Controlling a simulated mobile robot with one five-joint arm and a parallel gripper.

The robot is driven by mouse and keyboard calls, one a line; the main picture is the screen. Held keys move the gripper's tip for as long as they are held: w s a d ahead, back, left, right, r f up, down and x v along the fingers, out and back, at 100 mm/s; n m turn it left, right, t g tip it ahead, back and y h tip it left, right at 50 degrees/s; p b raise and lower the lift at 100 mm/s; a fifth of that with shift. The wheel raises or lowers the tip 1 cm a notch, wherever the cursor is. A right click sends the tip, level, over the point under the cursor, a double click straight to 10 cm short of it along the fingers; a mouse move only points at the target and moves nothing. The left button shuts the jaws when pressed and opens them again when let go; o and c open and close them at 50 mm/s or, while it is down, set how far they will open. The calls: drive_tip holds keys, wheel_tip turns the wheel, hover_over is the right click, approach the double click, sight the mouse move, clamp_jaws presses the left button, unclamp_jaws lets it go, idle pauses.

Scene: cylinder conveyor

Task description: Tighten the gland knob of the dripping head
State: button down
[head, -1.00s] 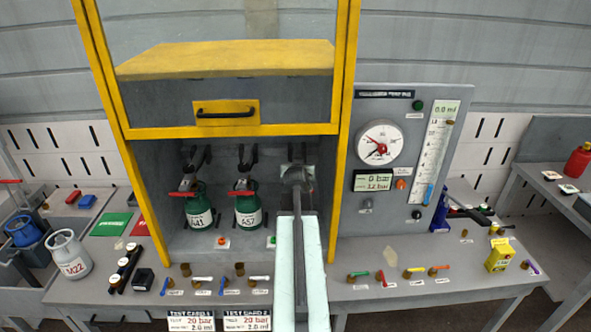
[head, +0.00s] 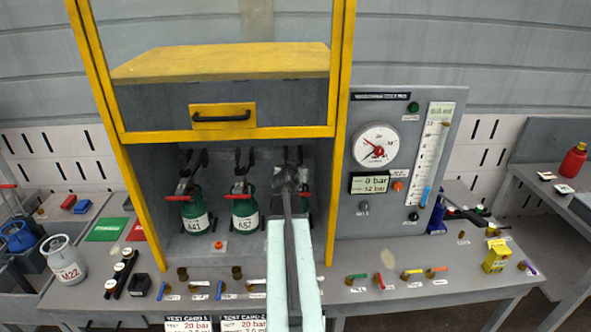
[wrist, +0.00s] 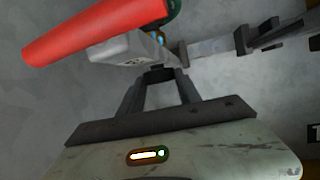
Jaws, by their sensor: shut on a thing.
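In the wrist view my gripper (wrist: 160,88) is shut on a small dark knob (wrist: 158,74) under a grey metal head (wrist: 125,48). A long red handle (wrist: 95,30) runs across the upper left above that head. Small blue-orange spots show on the head beside its green part, too small to read as drips. In the head view my arm end (head: 288,180) is inside the cabinet and covers most of the third cylinder; a bit of its red handle (head: 307,196) shows. Two green cylinders with red handles, one at left (head: 193,212) and one in the middle (head: 244,212), stand beside it.
The yellow-framed cabinet's raised window and handle (head: 222,117) are above my arm. A gauge panel (head: 400,205) stands to the right, its display reading 0 bar and 12 bar. Small valves and fittings (head: 357,278) line the bench front. A grey cylinder (head: 64,260) stands at left.

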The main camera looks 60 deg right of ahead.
drive_tip(key=m+g, duration=0.1)
drive_tip(key=g, duration=0.1)
drive_tip(key=w+m+g+h, duration=0.1)
drive_tip(key=m, duration=0.1)
drive_tip(key=shift+g, duration=0.4)
drive_tip(key=shift+m+g, duration=0.9)
drive_tip(key=shift+a, duration=0.1)
drive_tip(key=c, duration=0.8)
unclamp_jaws()
drive_tip(key=shift+c, duration=0.2)
drive_tip(key=p+v, duration=0.3)
drive_tip(key=v, duration=0.4)
drive_tip(key=shift+a, duration=0.4)
